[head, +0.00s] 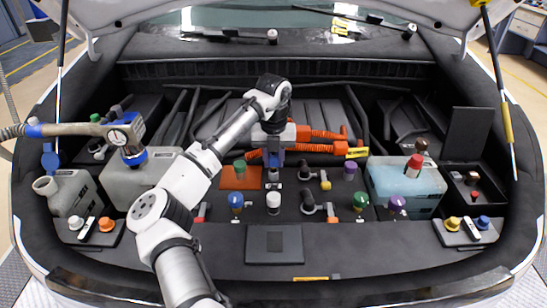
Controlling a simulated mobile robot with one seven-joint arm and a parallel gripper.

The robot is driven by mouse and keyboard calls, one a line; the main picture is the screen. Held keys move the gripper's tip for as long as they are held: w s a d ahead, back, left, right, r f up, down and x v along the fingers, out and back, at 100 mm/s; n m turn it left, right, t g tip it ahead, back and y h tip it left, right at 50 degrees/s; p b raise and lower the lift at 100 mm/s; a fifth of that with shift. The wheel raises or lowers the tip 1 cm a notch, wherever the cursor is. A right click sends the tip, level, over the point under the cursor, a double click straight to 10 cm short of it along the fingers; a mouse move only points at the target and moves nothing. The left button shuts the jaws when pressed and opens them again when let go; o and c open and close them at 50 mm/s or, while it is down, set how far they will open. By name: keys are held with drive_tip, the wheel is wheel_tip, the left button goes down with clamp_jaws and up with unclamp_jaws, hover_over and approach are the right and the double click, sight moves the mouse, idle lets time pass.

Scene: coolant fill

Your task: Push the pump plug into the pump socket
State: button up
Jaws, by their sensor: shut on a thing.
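My gripper (273,128) points down at the middle of the engine bay, in the head view. It is shut on what looks like the pump plug, a small blue block (273,157). Orange parts and ribbed orange cables (325,135) lie just behind and beside it. The block is upright, above a small dark fitting (275,173) that may be the pump socket. Whether the block touches this fitting cannot be told. The fingertips and the socket opening are too small or hidden to make out.
An orange pad (240,178) with a green cap lies left of the gripper. Several coloured caps stand in front. A blue tank (405,185) is at right, a grey tank (125,185) with a gauge nozzle (122,137) at left. A dark flat panel (274,245) is at the front.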

sight(274, 154)
drive_tip(key=shift+f+b, duration=0.35)
drive_tip(key=shift+f, duration=0.55)
drive_tip(key=o, duration=1)
wheel_tip(274, 154, up, 14)
drive_tip(key=shift+f+b, duration=0.1)
drive_tip(key=shift+b, duration=0.3)
drive_tip(key=shift+c, duration=0.3)
